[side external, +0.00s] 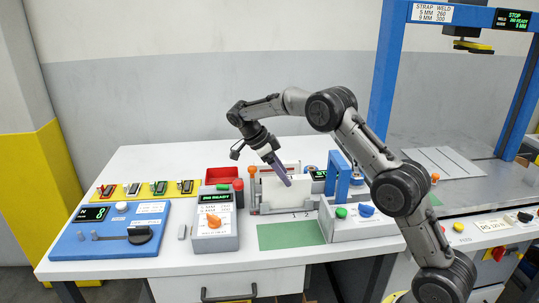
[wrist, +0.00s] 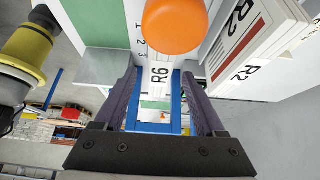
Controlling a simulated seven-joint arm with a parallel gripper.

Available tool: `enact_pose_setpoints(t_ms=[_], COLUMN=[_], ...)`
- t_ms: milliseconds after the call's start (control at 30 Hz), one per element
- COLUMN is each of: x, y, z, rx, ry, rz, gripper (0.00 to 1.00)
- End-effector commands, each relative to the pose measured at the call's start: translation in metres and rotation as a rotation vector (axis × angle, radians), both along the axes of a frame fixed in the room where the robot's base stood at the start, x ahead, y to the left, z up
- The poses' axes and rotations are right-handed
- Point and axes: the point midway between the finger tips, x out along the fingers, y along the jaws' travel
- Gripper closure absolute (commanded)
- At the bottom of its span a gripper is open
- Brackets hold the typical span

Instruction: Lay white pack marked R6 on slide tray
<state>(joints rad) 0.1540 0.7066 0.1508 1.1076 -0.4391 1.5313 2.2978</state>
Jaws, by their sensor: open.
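The white pack marked R6 (wrist: 159,80) shows in the wrist view between the two purple fingers of my gripper (wrist: 159,90). The fingers are apart, one on each side of it; contact cannot be told. A blue frame (wrist: 158,127) lies below the label. In the side view my gripper (side external: 286,182) points down at a white block-shaped piece (side external: 287,198) in the holder on the bench; its marking is not readable there. No surface is clearly labelled as the slide tray.
White packs marked R2 (wrist: 240,50) stand right of the fingers, and an orange knob (wrist: 174,26) is close above. A green mat (side external: 290,235) lies bare in front. A control box (side external: 214,222), red bin (side external: 221,176) and blue arch (side external: 340,176) crowd the holder.

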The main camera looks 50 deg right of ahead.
Motion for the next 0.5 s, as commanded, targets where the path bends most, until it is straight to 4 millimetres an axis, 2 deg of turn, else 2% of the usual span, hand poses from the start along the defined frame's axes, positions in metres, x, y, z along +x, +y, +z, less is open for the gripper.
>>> enact_pose_setpoints(t_ms=[233, 500], x=[0.023, 0.037], y=[0.022, 0.036], z=[0.047, 0.081], rx=[0.0, -0.001], ry=[-0.005, -0.002], rz=[0.003, 0.002], gripper=[0.28, 0.28])
